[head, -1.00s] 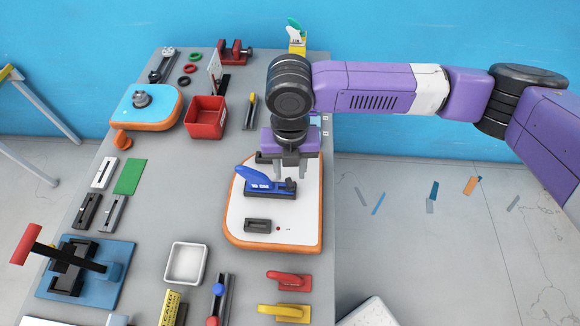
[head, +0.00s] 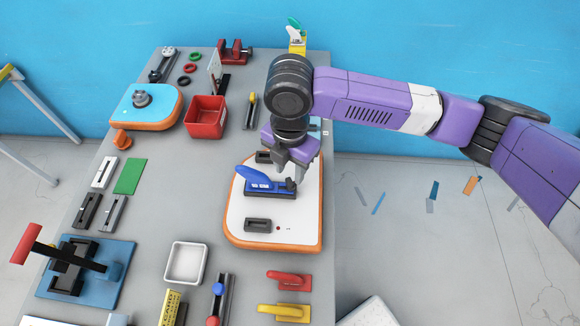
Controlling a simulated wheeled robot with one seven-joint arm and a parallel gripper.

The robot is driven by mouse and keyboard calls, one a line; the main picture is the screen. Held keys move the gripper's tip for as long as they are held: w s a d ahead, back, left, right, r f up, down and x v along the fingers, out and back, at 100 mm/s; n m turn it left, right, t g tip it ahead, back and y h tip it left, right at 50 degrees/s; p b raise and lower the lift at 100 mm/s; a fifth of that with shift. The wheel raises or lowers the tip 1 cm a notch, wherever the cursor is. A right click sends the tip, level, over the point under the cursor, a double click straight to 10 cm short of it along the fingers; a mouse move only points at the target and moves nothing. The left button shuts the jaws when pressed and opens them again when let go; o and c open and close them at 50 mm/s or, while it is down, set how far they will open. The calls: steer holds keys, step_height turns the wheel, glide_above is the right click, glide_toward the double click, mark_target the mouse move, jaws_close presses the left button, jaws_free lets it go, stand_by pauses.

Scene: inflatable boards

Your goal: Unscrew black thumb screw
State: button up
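A blue fin (head: 254,178) stands in a black-and-blue fin box (head: 262,191) on a white board piece with an orange rim (head: 288,228). The black thumb screw (head: 290,185) appears as a small dark knob at the right end of the fin box. My gripper (head: 293,176) points down over that end, its grey fingers apart and close around or just above the knob. I cannot tell whether the fingers touch it.
Bare grey table lies left of the board.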

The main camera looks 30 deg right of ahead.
steer(key=shift+m, duration=0.3)
steer(key=m, duration=0.4)
stand_by(0.3)
steer(key=shift+a+m, duration=0.1)
steer(key=shift+m, duration=1.9)
steer(key=m, duration=0.3)
steer(key=shift+m, duration=0.5)
